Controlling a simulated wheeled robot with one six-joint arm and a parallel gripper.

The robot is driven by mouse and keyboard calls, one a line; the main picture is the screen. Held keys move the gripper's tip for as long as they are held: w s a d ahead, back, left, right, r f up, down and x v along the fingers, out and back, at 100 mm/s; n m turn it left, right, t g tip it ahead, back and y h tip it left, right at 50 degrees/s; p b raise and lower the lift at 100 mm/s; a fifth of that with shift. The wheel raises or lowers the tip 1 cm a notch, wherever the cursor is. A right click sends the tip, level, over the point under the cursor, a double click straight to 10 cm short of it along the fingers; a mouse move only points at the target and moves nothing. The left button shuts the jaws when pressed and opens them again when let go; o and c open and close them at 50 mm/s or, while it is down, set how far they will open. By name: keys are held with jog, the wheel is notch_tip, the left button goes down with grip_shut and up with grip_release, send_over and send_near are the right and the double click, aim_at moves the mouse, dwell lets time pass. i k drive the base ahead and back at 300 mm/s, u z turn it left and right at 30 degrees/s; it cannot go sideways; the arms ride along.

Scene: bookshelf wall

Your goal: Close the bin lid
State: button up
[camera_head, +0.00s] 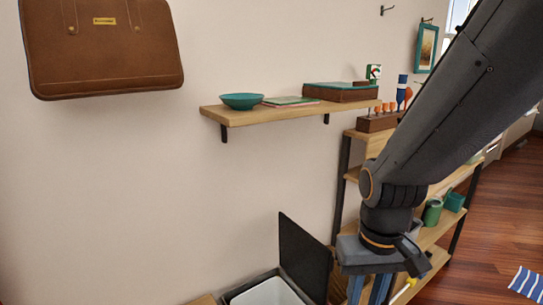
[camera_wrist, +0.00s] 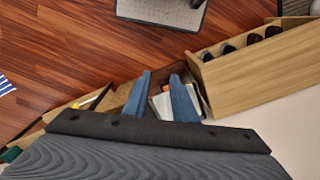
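The bin (camera_head: 232,292) stands at the bottom of the head view, cut off by the frame edge, with a pale liner inside. Its dark lid (camera_head: 304,258) is open and stands up, tilted, at the bin's right side. My gripper (camera_head: 368,292) is just right of the lid, pointing down, with its blue fingers apart and nothing seen between them. In the head view its fingertips are cut off. In the wrist view my gripper (camera_wrist: 161,76) also shows open. Pale and reddish items show behind the fingers there; I cannot tell whether they lie in the bin.
A shelf unit (camera_head: 440,231) with a green cup stands right of my arm. A wall shelf (camera_head: 250,115) holds a teal bowl and books. A brown bag (camera_head: 100,50) hangs at upper left.

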aim_at(307, 260)
jog(key=u, duration=0.55)
jog(key=k, duration=0.9)
jog(key=z, duration=0.55)
